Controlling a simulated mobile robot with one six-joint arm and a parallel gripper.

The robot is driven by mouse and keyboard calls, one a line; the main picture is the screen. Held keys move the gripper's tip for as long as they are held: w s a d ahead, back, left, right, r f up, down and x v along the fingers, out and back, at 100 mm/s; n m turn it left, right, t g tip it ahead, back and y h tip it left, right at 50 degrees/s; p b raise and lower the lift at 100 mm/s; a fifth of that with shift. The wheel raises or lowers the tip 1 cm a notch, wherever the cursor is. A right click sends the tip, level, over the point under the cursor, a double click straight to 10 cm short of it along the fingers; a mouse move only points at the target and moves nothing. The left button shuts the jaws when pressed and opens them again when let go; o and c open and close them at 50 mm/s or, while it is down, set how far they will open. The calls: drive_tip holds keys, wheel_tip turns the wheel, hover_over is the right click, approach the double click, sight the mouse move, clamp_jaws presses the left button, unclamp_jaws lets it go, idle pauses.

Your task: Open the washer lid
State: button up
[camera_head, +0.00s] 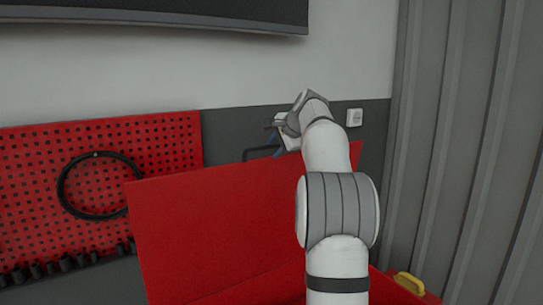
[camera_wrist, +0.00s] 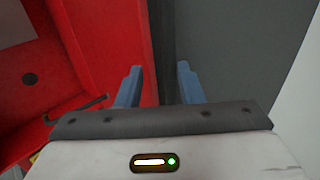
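The red washer lid (camera_head: 225,225) stands raised and tilted in the head view, its broad face towards the camera. A dark handle (camera_head: 258,152) shows just above its top edge. My gripper (camera_head: 272,150) is at the far side of that top edge, partly hidden by my arm and the lid. In the wrist view my gripper (camera_wrist: 160,82) has its two blue fingers apart, with a clear gap. A red panel edge runs behind the gap, and I cannot tell whether either finger touches it. Nothing is visibly held.
A red pegboard (camera_head: 100,165) with a black hoop (camera_head: 62,190) is on the wall at left. A grey corrugated wall (camera_head: 460,150) closes off the right. A yellow handle (camera_head: 409,283) is at lower right. A dark screen (camera_head: 200,12) hangs above.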

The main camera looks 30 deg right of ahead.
drive_tip(key=shift+v, duration=1.9)
drive_tip(key=shift+a+r, duration=0.1)
drive_tip(key=shift+a, duration=0.05)
drive_tip(key=shift+w, duration=0.1)
drive_tip(key=s+a+f+n+g+b, duration=0.2)
drive_tip(key=s+a+f+n, duration=0.2)
drive_tip(key=s+a+f, duration=0.5)
drive_tip(key=s+a+f+n+g+b, duration=0.2)
drive_tip(key=s+a+f+n, duration=0.4)
drive_tip(key=a, duration=0.5)
drive_tip(key=s+a+f+n+g+b, duration=0.1)
drive_tip(key=s+a+f+n, duration=0.2)
drive_tip(key=s+f, duration=0.6)
drive_tip(key=s+a+f+n+g+b, duration=0.1)
drive_tip(key=s+a+f+n, duration=0.3)
drive_tip(key=s+f, duration=0.5)
drive_tip(key=s+b, duration=0.1)
drive_tip(key=s, duration=0.3)
drive_tip(key=shift+s+a+f+h, duration=0.25)
drive_tip(key=shift+s+f+h, duration=0.05)
drive_tip(key=shift+s, duration=0.1)
